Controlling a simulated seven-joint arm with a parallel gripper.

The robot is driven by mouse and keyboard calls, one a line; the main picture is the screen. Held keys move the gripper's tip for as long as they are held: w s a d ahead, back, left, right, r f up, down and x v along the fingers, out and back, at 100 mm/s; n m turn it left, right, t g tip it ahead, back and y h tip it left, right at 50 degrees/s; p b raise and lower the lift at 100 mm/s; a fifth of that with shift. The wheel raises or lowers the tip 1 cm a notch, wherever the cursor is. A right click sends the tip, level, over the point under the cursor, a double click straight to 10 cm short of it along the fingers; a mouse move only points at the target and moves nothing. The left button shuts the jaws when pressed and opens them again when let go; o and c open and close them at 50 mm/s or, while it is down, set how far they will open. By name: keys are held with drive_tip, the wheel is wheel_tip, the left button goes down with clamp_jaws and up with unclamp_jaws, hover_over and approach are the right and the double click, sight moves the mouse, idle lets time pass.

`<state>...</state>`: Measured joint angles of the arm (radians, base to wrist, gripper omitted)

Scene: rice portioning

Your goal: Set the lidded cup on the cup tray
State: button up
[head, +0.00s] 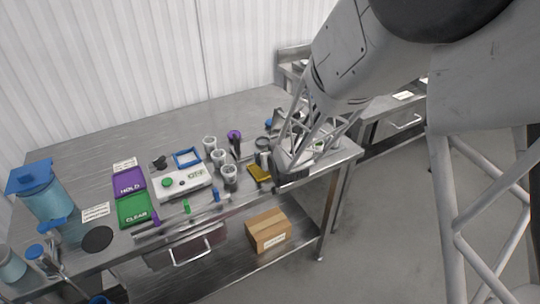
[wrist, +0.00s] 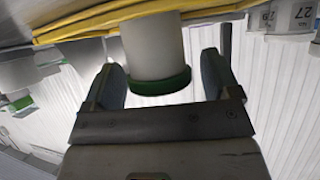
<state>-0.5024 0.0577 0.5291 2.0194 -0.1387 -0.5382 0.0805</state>
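In the wrist view, which looks upside down, a white cup with a green lid (wrist: 160,84) is between the two fingers of my gripper (wrist: 165,75). A narrow gap shows between the cup and the right finger, so the gripper looks open around it. In the head view my gripper (head: 291,174) is low over the table's right part, beside a yellow item (head: 259,173). The arm hides the lidded cup there. I cannot make out which surface is the cup tray.
Several pale cups (head: 229,176) stand left of the gripper, beside a white scale (head: 182,183). A purple HOLD mat (head: 128,181) and green CLEAR mat (head: 134,209) lie further left. A blue frame (head: 187,158) lies behind the scale. The table's back left is clear.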

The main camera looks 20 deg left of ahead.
drive_tip(key=shift+r, duration=0.15)
drive_tip(key=v, duration=1.2)
idle(0.6)
idle(0.7)
drive_tip(key=s+d+r+m+g+h, duration=0.1)
drive_tip(key=s+d+r+m+h, duration=0.3)
drive_tip(key=d, duration=0.6)
drive_tip(key=s+d+r+n+g+h, duration=0.1)
drive_tip(key=s+d+r, duration=0.3)
drive_tip(key=d, duration=0.5)
drive_tip(key=s+d+r+m+g+h, duration=0.1)
drive_tip(key=s+d+r, duration=0.3)
drive_tip(key=s, duration=0.6)
drive_tip(key=s+d+r+m+g, duration=0.2)
drive_tip(key=s+d+r+g, duration=0.1)
drive_tip(key=s+d, duration=0.6)
drive_tip(key=shift+s+d+r+m+g+h, duration=0.25)
drive_tip(key=shift+s+r+m+g+h, duration=0.2)
drive_tip(key=shift+g, duration=0.35)
